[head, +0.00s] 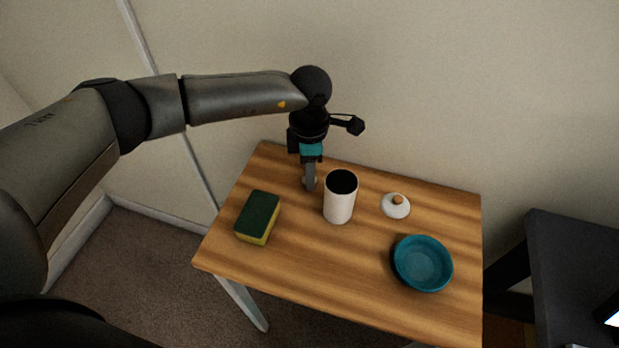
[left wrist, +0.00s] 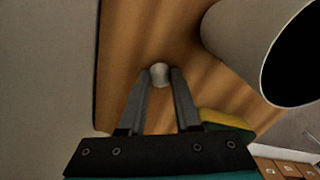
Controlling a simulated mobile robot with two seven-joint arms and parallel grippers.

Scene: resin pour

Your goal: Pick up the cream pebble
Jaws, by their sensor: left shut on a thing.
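The cream pebble (left wrist: 160,74) is small and pale and sits between the fingertips of my left gripper (left wrist: 160,80) in the left wrist view. The fingers are shut on it, at or just above the wooden table. In the head view my left gripper (head: 310,184) points down behind and left of the white canister, and the pebble is mostly hidden there. My right gripper is in neither view.
The open white canister (head: 338,205) stands close to the right of my gripper. Its knobbed lid (head: 395,207) lies to the right. A teal bowl (head: 422,264) is at front right, a green and yellow sponge (head: 257,218) at left. The table's front middle is clear.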

